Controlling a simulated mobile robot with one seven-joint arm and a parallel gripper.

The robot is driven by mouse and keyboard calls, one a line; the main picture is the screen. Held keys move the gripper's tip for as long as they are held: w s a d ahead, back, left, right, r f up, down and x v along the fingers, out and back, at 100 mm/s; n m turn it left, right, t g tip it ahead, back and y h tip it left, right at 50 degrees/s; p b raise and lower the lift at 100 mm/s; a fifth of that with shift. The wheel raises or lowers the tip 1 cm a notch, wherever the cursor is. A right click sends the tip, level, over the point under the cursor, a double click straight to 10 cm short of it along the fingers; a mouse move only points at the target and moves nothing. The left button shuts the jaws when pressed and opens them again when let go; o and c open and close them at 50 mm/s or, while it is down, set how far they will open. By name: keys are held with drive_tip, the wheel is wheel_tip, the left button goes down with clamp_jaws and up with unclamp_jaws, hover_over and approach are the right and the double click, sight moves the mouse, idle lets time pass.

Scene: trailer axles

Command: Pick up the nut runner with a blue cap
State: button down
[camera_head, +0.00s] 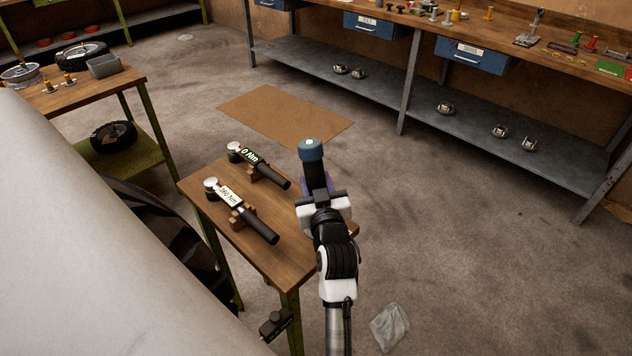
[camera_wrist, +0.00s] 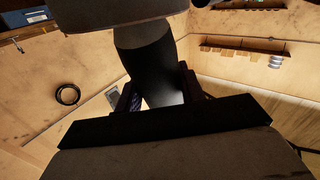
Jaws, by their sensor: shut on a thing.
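The nut runner (camera_head: 315,172) has a dark body and a blue cap (camera_head: 311,150) at its top end. My gripper (camera_head: 320,198) is shut on the nut runner, which stands up from the jaws with the cap uppermost. In the head view it is in front of the right end of a small wooden table; I cannot tell the exact height above it. In the wrist view the dark body of the nut runner (camera_wrist: 150,65) stands between the jaws. Its lower end is hidden by my gripper.
The small wooden table (camera_head: 265,258) holds two torque wrenches (camera_head: 240,208) (camera_head: 258,166) on wooden blocks. A long workbench (camera_head: 420,22) with blue drawers runs along the back. The floor at right is clear.

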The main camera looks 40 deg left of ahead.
drive_tip(key=shift+r, duration=0.3)
